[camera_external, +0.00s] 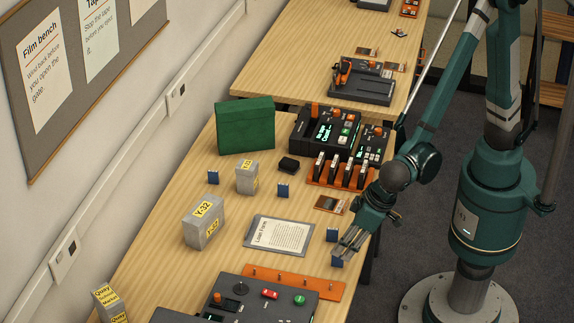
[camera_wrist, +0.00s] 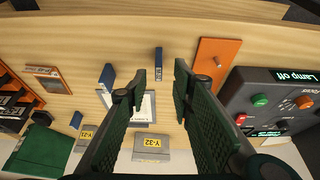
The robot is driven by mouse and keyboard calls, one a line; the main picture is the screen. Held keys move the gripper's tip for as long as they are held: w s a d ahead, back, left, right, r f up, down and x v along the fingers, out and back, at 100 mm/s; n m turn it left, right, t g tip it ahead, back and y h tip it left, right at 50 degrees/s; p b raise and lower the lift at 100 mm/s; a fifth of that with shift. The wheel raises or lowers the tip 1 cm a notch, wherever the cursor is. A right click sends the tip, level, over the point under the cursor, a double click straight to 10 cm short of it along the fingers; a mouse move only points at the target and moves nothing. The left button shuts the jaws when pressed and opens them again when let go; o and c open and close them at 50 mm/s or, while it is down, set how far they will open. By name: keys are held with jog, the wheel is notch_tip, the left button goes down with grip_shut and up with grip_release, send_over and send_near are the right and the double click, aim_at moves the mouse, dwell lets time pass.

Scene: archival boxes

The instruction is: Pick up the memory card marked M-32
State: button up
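Several small blue upright blocks, likely the memory cards, stand on the wooden bench; no M-32 marking is legible. One blue block (camera_external: 337,261) is near the front edge, just below my gripper (camera_external: 346,245). In the wrist view a narrow blue-grey block (camera_wrist: 158,62) shows in the gap between the fingertips, beyond them. My gripper (camera_wrist: 160,88) is open and empty, its green-padded fingers apart. Another blue block (camera_external: 332,235) stands close by; it also shows left of the fingers in the wrist view (camera_wrist: 108,77). Two more blue blocks (camera_external: 283,190) (camera_external: 213,177) stand farther back.
A loan form clipboard (camera_external: 278,235) lies mid-bench. Grey boxes marked Y-32 (camera_external: 204,224) and Y-21 (camera_wrist: 86,133) stand behind. An orange strip (camera_external: 300,281) and dark control panel (camera_external: 262,302) lie at the near end. An orange rack (camera_external: 342,177) is farther along.

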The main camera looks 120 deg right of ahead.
aim_at(338, 260)
jog(key=shift+f, duration=0.15)
jog(key=shift+b+x, duration=0.8)
jog(key=shift+x, duration=1.8)
jog(key=shift+d, duration=0.15)
grip_shut()
